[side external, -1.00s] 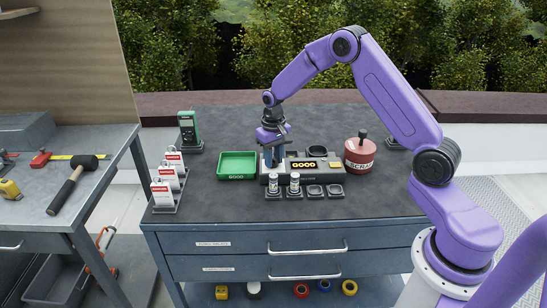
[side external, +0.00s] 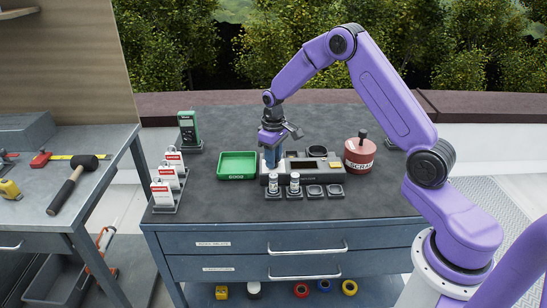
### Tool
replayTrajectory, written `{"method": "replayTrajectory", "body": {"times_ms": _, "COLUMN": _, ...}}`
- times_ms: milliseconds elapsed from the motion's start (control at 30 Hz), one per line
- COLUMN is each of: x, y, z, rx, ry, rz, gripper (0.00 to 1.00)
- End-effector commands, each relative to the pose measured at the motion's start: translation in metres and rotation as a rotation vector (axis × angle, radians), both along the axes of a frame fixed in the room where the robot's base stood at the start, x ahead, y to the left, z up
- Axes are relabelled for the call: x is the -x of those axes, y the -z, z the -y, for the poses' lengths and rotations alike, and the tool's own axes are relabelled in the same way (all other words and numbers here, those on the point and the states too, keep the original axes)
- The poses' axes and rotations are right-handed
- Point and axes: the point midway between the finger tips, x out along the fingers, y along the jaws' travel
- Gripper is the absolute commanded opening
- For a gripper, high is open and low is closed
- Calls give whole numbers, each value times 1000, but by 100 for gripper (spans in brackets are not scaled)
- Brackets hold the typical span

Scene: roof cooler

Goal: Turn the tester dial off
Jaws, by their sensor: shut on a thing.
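The tester (side external: 322,179) is a dark box in the middle of the workbench, with a display window (side external: 304,165) that is dark and shows no text.
Two small canisters (side external: 295,182) stand in a holder in front of the tester, beside empty slots. A green GOOD tray (side external: 238,161) sits close on the left. A red SCRAP can (side external: 359,152) stands on the right. Tagged white cards (side external: 161,193) stand at the left edge.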

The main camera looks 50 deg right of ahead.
Motion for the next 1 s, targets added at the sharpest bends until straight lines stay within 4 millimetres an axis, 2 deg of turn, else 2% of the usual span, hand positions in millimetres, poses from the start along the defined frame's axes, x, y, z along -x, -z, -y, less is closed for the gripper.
{"method": "replayTrajectory", "body": {"times_ms": 167, "x": 0, "y": -1, "z": 0, "rx": 0, "ry": 1, "rz": 2, "gripper": 1}}
{"method": "replayTrajectory", "body": {"times_ms": 200, "x": 0, "y": -1, "z": 0, "rx": 0, "ry": 1, "rz": 2, "gripper": 38}}
{"method": "replayTrajectory", "body": {"times_ms": 267, "x": 0, "y": -1, "z": 0, "rx": 0, "ry": 1, "rz": 2, "gripper": 57}}
{"method": "replayTrajectory", "body": {"times_ms": 667, "x": -1, "y": -6, "z": 0, "rx": 0, "ry": 1, "rz": 3, "gripper": 57}}
{"method": "replayTrajectory", "body": {"times_ms": 767, "x": -1, "y": -18, "z": 0, "rx": 0, "ry": 1, "rz": 4, "gripper": 57}}
{"method": "replayTrajectory", "body": {"times_ms": 1000, "x": -1, "y": -66, "z": 0, "rx": 0, "ry": 1, "rz": 7, "gripper": 57}}
